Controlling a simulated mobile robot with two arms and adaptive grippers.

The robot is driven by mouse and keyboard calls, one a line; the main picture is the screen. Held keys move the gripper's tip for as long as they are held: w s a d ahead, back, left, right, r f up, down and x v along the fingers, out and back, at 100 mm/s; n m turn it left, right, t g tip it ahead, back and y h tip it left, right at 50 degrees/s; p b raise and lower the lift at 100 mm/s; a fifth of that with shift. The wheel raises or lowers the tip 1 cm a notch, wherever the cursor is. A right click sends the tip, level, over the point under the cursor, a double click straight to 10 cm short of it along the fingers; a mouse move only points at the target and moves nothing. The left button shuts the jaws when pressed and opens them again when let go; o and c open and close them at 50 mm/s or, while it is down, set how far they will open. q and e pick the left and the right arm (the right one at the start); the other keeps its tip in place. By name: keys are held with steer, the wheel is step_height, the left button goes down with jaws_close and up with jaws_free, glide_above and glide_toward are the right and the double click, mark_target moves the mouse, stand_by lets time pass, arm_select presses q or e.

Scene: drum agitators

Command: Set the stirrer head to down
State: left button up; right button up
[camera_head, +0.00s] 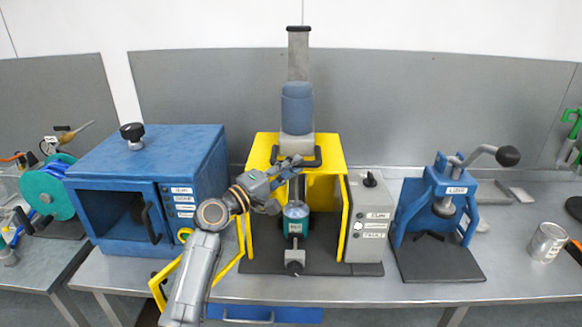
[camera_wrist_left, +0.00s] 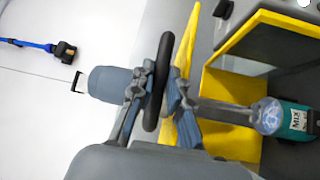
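The stirrer stands at the middle of the bench, with a blue-grey motor head (camera_head: 297,108) on a tall grey column (camera_head: 299,55). The motor also shows in the left wrist view (camera_wrist_left: 108,84). A black handle bar (camera_wrist_left: 154,112) crosses the front of the head. My left gripper (camera_wrist_left: 160,92) has its fingers on both sides of this bar and appears shut on it. It also shows in the head view (camera_head: 290,165). Below the head, a teal MIX container (camera_wrist_left: 298,122) meets the lower end of a grey shaft (camera_wrist_left: 225,112). My right gripper is not in view.
A yellow guard (camera_head: 328,148) surrounds the stirrer. A grey control box (camera_head: 368,225) with a black knob stands to its right. A blue oven (camera_head: 150,180) is at left, a blue lever press (camera_head: 440,205) at right, and a metal can (camera_head: 547,242) farther right.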

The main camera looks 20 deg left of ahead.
arm_select(q)
jaws_close()
steer(key=shift+f, duration=0.1)
step_height(320, 180, down, 10)
steer(key=b, duration=0.8)
steer(key=shift+b, duration=0.4)
steer(key=shift+o, duration=2.2)
jaws_free()
